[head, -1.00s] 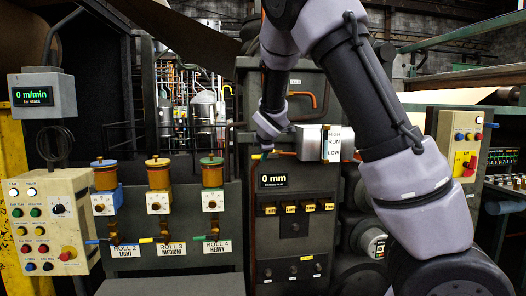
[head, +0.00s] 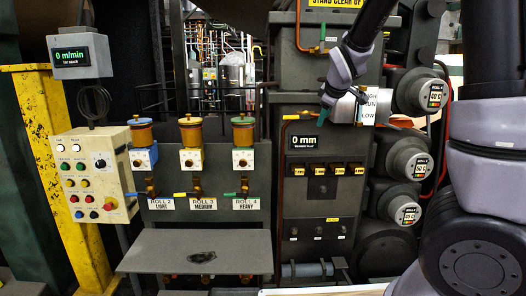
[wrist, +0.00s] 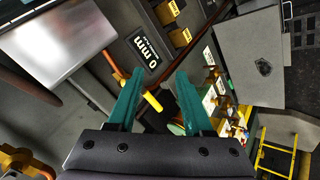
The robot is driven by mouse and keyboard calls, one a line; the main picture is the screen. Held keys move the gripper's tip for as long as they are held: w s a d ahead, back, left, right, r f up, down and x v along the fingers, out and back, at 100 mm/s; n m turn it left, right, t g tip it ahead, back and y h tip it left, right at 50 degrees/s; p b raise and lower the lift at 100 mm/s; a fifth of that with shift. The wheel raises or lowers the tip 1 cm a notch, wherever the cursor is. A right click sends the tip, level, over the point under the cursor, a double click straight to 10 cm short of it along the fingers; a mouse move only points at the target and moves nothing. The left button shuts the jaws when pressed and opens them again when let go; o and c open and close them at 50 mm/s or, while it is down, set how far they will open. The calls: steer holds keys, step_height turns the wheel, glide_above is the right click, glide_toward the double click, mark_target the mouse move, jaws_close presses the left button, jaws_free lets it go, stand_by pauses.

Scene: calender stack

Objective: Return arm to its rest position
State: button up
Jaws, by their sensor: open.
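My arm enters the head view from the right and folds over the top, its wrist hanging down before the middle grey cabinet. Whether the gripper touches the box cannot be told.
Three roll stations with orange cups (head: 191,130) stand left of the cabinet, above a grey shelf (head: 195,258). A beige button box (head: 92,175) and yellow post (head: 62,150) stand further left. Several roll ends with displays (head: 417,91) stand to the right, close to my arm.

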steer(key=s+d+r+m, duration=0.1)
steer(key=s+m, duration=0.4)
steer(key=s, duration=0.5)
steer(key=s+r+m+g+y, duration=0.1)
steer(key=s+r+m, duration=0.3)
steer(key=s, duration=0.5)
steer(key=s+d+r+m, duration=0.1)
steer(key=s+m, duration=0.4)
steer(key=s, duration=0.5)
steer(key=shift+s+d+r+m+g+y, duration=0.3)
steer(key=shift+s+r+m+y, duration=0.1)
steer(key=shift+r, duration=0.5)
